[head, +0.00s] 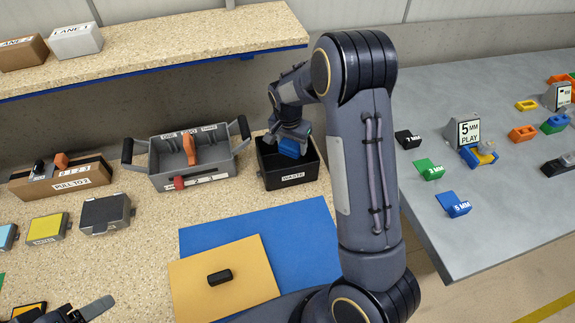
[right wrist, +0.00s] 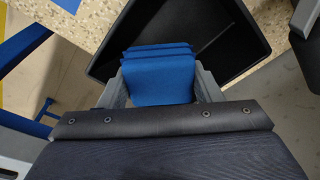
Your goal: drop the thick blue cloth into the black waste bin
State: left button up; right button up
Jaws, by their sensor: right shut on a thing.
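The black waste bin (head: 290,178), labelled WASTE, stands on the speckled worktop right of the grey tote. My right gripper (head: 291,137) is over the bin, pointing down, shut on the thick blue cloth (head: 290,149). In the right wrist view the folded blue cloth (right wrist: 158,75) sits between the two grey fingers, with the black bin's dark inside (right wrist: 215,40) beyond it. How far the cloth is above or inside the rim I cannot tell. My left gripper (head: 75,312) shows only partly at the bottom left edge; its jaw state is unclear.
A grey tote (head: 160,182) with black handles stands left of the bin. A blue mat (head: 310,225) and a yellow mat (head: 190,290) with a black block (head: 219,277) lie in front. A shelf (head: 200,42) overhangs behind. A grey table (head: 430,225) stands to the right.

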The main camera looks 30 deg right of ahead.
jog(key=shift+f, duration=0.5)
jog(key=o, duration=1.1)
jog(key=shift+r, duration=0.1)
jog(key=shift+s+a+r, duration=0.1)
jog(key=shift+a+r, duration=0.05)
jog(key=shift+r, duration=1.1)
jog(key=shift+s+a+r, duration=0.15)
jog(key=shift+a+r, duration=0.05)
jog(key=shift+r, duration=1.1)
jog(key=shift+s+a+r, duration=0.1)
jog(key=shift+a+r, duration=0.05)
jog(key=shift+r, duration=1.1)
